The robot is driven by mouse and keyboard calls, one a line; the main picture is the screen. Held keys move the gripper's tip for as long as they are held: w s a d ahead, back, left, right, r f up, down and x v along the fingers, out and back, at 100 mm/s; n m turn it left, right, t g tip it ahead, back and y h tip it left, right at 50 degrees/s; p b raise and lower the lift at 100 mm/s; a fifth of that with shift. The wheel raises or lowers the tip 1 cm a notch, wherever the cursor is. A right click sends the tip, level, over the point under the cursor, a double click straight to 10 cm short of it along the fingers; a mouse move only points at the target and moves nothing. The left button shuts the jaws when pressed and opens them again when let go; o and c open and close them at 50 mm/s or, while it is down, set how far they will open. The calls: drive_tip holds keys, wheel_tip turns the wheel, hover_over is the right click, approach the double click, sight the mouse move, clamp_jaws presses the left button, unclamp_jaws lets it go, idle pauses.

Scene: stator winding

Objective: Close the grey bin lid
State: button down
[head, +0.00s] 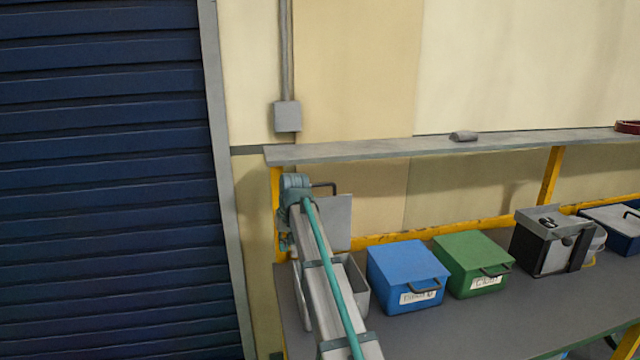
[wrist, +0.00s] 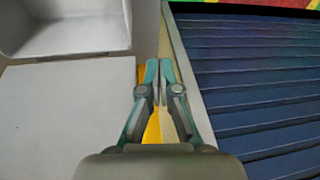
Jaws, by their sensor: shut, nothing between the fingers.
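The grey bin (head: 358,288) stands at the left end of the workbench, partly hidden behind my arm. Its lid (head: 339,222) is open and stands upright at the back of the bin, with a dark handle (head: 325,186) at its top. In the wrist view the lid (wrist: 68,112) is a flat grey panel on the left, and the bin (wrist: 75,45) shows above it, open. My gripper (wrist: 159,65) is shut and empty, just past the lid's side edge. Whether it touches the lid I cannot tell.
A blue bin (head: 405,272) and a green bin (head: 470,258), both closed, stand to the right. A grey-and-black box (head: 545,245) stands beyond them. A shelf (head: 400,148) runs above the bench. A blue shutter (head: 100,180) is at the left.

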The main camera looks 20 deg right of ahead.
drive_tip(key=d+r+t+h, duration=0.1)
drive_tip(key=d+r, duration=0.3)
drive_tip(key=r, duration=0.5)
drive_tip(key=d+r+t+b, duration=0.1)
drive_tip(key=d+r, duration=0.4)
drive_tip(key=r, duration=0.4)
drive_tip(key=d+r+t+h, duration=0.1)
drive_tip(key=d+r, duration=0.3)
drive_tip(key=r, duration=0.4)
drive_tip(key=p+x, duration=0.2)
drive_tip(key=x, duration=0.7)
drive_tip(key=shift+w+f+m, duration=0.2)
drive_tip(key=shift+w+m, duration=0.1)
drive_tip(key=shift+m, duration=0.1)
